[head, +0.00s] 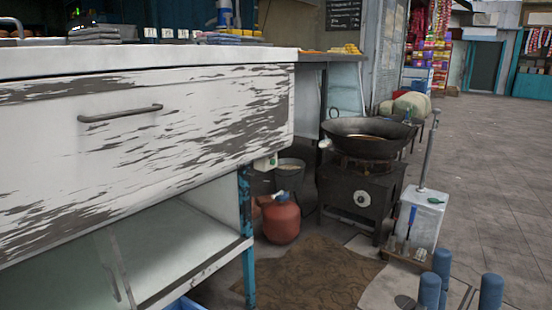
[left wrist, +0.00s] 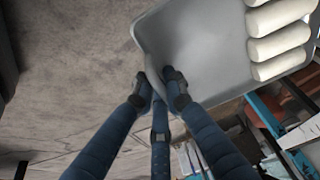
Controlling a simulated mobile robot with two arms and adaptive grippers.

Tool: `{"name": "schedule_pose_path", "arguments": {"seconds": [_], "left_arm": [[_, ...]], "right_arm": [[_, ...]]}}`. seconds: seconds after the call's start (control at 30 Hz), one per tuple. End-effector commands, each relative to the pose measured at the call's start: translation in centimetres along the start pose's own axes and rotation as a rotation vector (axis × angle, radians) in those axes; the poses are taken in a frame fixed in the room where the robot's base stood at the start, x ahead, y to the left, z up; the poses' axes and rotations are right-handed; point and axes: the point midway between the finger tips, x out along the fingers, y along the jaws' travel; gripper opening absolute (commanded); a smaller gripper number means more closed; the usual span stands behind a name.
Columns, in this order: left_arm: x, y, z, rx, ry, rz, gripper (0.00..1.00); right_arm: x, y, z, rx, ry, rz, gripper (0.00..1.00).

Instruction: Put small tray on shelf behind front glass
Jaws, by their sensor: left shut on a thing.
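In the left wrist view, my left gripper (left wrist: 160,88) is shut on the edge of a small grey tray (left wrist: 205,55). Several white rolls (left wrist: 278,45) lie in a row on the tray's right side. The left gripper and tray are not in the head view. There, a shelf (head: 195,260) sits under the white counter. A glass panel (head: 65,275) with an upright handle (head: 121,270) covers its left part; the right part shows open. My right gripper (head: 455,285) shows only its blue fingertips at the bottom right, spread apart and empty.
The peeling white counter drawer (head: 150,125) is above the shelf, with a blue leg (head: 248,235) at its right end. A red gas cylinder (head: 281,219), a stove (head: 360,200) with a wok (head: 365,138), and a white box (head: 421,215) stand to the right. Paved floor is open at far right.

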Motion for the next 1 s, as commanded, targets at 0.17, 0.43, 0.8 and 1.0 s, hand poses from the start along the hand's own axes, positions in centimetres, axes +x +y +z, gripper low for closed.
{"name": "schedule_pose_path", "arguments": {"seconds": [0.17, 0.43, 0.8, 1.0], "left_arm": [[-2.6, 2.3, -5.9, -0.051, 0.014, -0.026, 0.0], [-8.8, 7.1, -14.3, -0.152, 0.007, -0.071, 0.0], [-20.1, 13.4, -20.6, -0.312, -0.001, -0.142, 0.0], [-26.7, 14.8, -20.8, -0.466, -0.009, -0.206, 0.0]], "right_arm": [[0.1, 0.0, -0.2, 0.0, 0.004, 0.001, 0.31], [0.2, 0.0, -0.5, 0.0, 0.007, 0.003, 0.31], [-0.1, 0.1, -0.3, 0.001, -0.004, 0.006, 0.31], [-0.2, 0.0, -0.1, 0.001, -0.008, 0.006, 0.31]]}}
